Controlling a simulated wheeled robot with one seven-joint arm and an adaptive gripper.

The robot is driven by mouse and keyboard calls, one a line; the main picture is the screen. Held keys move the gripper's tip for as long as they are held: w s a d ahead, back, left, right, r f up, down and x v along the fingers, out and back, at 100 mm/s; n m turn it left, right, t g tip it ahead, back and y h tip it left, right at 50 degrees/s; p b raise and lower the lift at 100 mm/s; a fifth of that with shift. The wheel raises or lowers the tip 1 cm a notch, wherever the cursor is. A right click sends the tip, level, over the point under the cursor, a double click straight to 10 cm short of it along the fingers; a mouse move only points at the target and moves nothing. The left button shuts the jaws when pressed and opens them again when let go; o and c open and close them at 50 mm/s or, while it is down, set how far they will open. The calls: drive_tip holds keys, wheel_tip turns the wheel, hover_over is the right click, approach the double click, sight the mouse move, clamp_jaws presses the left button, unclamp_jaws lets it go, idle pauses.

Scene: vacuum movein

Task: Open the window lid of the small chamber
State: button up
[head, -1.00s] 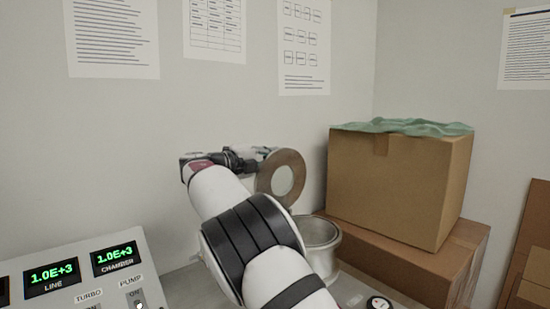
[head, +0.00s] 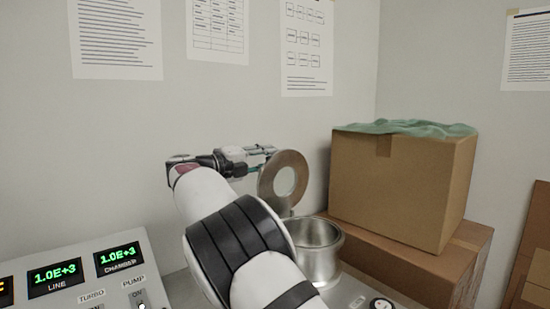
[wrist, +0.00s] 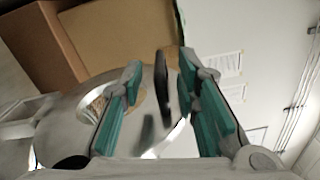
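The small chamber (head: 320,262) is a silvery metal cylinder on the bench, its round mouth uncovered on top. Its window lid (head: 266,184), a metal ring around a round pane, stands upright at the chamber's back left edge. In the wrist view, the teal fingers of my gripper (wrist: 163,105) are spread apart. A thin dark piece, seemingly the lid edge-on (wrist: 163,80), shows between them; I cannot tell whether it touches a finger. The chamber's metal body (wrist: 65,115) shows behind the left finger.
A cardboard box (head: 395,190) with a green cloth (head: 400,126) on top stands on another box (head: 465,260) to the right. A control panel (head: 80,275) with green readouts sits at lower left. The wall is close behind the lid.

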drive_tip(key=v, duration=0.8)
drive_tip(key=shift+s+a, duration=0.1)
drive_tip(key=shift+a, duration=0.05)
